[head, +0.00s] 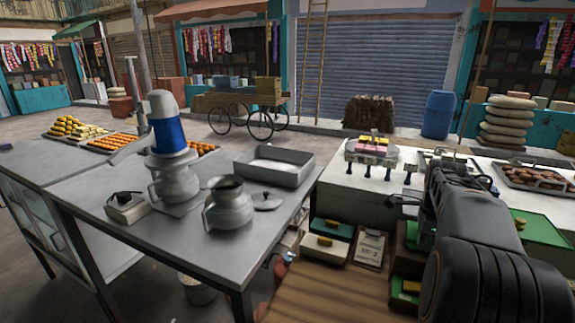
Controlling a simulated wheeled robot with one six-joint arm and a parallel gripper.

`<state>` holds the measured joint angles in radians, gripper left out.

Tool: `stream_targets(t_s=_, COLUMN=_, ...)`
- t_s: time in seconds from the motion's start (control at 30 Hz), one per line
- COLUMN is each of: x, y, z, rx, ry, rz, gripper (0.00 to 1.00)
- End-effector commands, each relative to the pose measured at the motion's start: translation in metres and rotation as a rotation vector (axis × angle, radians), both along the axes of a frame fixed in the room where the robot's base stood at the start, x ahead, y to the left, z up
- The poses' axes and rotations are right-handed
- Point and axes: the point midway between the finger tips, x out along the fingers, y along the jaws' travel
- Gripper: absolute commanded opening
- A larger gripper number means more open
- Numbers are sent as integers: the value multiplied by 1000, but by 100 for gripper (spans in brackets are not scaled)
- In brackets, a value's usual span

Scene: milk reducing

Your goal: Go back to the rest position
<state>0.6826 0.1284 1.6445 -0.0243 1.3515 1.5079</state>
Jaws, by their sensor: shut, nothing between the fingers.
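My arm reaches forward from the lower right of the head view, over the white counter (340,190). My gripper (394,200) is small and dark at its far end, pointing left, shut and empty. It is apart from the metal jugs and to the right of the steel table (120,240). On that table stand an open metal jug (229,208) and another metal jug (174,180) with a blue and white container (166,125) on top. A round lid (265,201) lies beside the open jug.
A rectangular metal tray (273,166) sits at the table's back right. A small box-like device (127,207) stands at its left. A row of black taps (375,167) is behind my gripper. Small boxes (328,247) are below it. The table's front is clear.

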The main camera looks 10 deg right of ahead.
Motion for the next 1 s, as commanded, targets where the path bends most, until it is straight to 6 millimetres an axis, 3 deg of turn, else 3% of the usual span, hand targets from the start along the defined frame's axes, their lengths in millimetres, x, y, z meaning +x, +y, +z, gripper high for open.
stream_targets(t_s=0.17, x=3, y=-3, z=-2, rx=-16, ry=-13, rz=179, gripper=0)
stream_targets(t_s=0.3, x=-4, y=8, z=-28, rx=-24, ry=-8, rz=546, gripper=0)
stream_targets(t_s=0.37, x=-7, y=28, z=-35, rx=-43, ry=-15, rz=763, gripper=0)
stream_targets(t_s=0.5, x=-18, y=101, z=-47, rx=-127, ry=-37, rz=1330, gripper=0)
stream_targets(t_s=0.63, x=-39, y=171, z=-57, rx=-227, ry=-61, rz=1775, gripper=0)
stream_targets(t_s=0.8, x=-67, y=229, z=-64, rx=-315, ry=-108, rz=2036, gripper=0)
stream_targets(t_s=1.0, x=-77, y=260, z=-52, rx=-385, ry=-166, rz=2142, gripper=0)
